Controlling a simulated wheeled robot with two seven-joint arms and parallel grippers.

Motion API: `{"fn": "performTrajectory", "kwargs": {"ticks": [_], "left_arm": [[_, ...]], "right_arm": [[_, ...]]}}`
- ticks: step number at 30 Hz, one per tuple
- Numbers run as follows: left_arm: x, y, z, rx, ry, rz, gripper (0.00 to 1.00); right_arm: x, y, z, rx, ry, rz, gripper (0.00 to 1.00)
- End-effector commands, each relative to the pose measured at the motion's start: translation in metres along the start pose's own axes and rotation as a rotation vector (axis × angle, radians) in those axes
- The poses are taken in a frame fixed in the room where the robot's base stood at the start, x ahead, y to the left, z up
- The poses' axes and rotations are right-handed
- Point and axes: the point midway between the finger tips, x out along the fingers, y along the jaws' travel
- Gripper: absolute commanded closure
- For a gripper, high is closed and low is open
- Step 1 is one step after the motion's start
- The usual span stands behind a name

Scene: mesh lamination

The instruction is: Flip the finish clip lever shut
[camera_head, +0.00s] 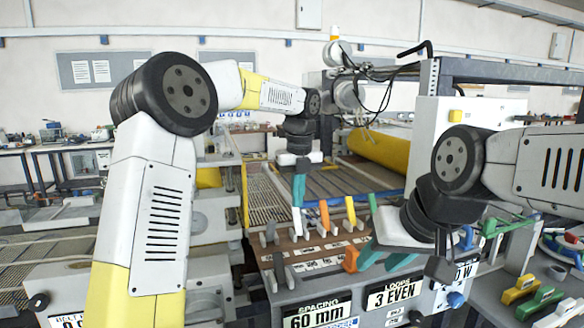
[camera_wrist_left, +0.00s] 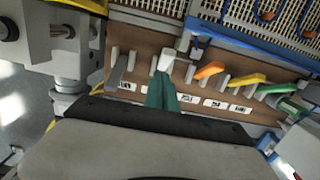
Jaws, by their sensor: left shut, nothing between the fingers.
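A row of small levers stands on a brown board (camera_head: 318,252) with white labels too small to read; I cannot tell which label marks the finish clip. A white lever (camera_head: 297,222) stands upright at the left. Orange (camera_head: 324,214), yellow (camera_head: 350,209) and green (camera_head: 373,203) levers follow to its right. My left gripper (camera_head: 299,200) is shut and empty, its teal fingers pointing down just above the white lever. In the left wrist view the fingertips (camera_wrist_left: 164,78) are right at the white lever (camera_wrist_left: 167,60); contact is unclear. My right gripper (camera_head: 385,250) is partly hidden by its own wrist.
Grey posts stand between the levers, with a grey lever (camera_wrist_left: 118,72) at the left end. An orange clip (camera_head: 351,258) is near my right gripper. A yellow roll (camera_head: 378,155) lies behind.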

Motion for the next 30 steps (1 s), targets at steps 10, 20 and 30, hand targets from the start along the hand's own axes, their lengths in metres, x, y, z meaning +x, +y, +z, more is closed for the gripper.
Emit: {"fn": "performTrajectory", "kwargs": {"ticks": [10,20,30], "left_arm": [[-0.064,-0.006,0.014,0.005,0.005,-0.003,1.0],[-0.095,-0.006,0.026,0.008,0.007,0.0,1.0],[-0.097,-0.005,0.026,0.009,0.009,0.001,1.0]], "right_arm": [[0.0,0.0,0.0,0.0,0.0,0.0,0.62],[0.0,0.0,0.0,0.0,0.0,0.0,0.62],[0.0,0.0,0.0,0.0,0.0,0.0,0.62]]}}
